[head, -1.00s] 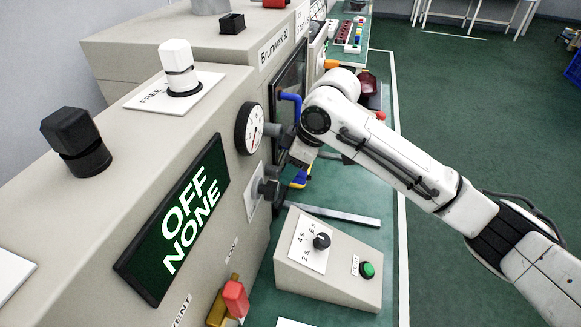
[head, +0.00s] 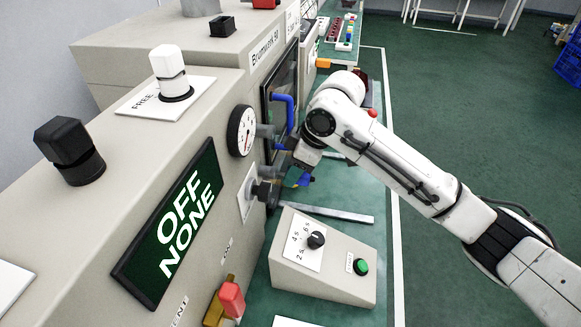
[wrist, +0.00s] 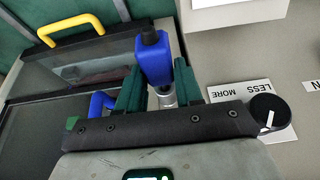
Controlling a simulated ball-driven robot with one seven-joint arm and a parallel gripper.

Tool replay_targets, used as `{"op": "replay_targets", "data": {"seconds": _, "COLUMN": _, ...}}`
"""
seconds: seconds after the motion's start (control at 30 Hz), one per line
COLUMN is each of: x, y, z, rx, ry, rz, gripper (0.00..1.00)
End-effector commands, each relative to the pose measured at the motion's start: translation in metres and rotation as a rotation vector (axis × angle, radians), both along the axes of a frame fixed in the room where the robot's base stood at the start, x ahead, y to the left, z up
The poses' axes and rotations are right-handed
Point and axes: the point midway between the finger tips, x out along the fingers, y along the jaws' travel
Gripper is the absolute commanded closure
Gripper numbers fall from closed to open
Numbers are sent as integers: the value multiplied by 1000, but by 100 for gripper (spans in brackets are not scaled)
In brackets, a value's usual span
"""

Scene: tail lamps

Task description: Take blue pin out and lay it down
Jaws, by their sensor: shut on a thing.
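The blue pin (wrist: 154,62), a blue block with a black top end, sits between the two dark green fingers of my gripper (wrist: 158,88) in the wrist view. My gripper is shut on it. A grey metal part shows just below the blue block, between the fingers. I cannot tell whether the pin is still seated in anything. In the head view my gripper (head: 295,177) is low beside the machine front, with a bit of the blue pin (head: 305,180) showing at it; my wrist hides the rest.
A curved blue handle (head: 290,113) and a gauge (head: 241,131) are close by on the machine front. A yellow handle (wrist: 77,28) and a black LESS/MORE knob (wrist: 268,116) flank my gripper. A sloped control box (head: 322,262) stands on the green bench, which has bare patches.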

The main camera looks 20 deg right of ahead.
Motion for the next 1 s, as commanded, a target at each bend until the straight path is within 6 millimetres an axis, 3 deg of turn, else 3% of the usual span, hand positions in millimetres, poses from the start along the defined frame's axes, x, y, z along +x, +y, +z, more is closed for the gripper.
{"op": "replay_targets", "data": {"seconds": 0.67, "x": -6, "y": -8, "z": 1, "rx": 0, "ry": 0, "rz": 1, "gripper": 100}}
{"op": "replay_targets", "data": {"seconds": 1.0, "x": -19, "y": -26, "z": 1, "rx": 2, "ry": 0, "rz": -1, "gripper": 100}}
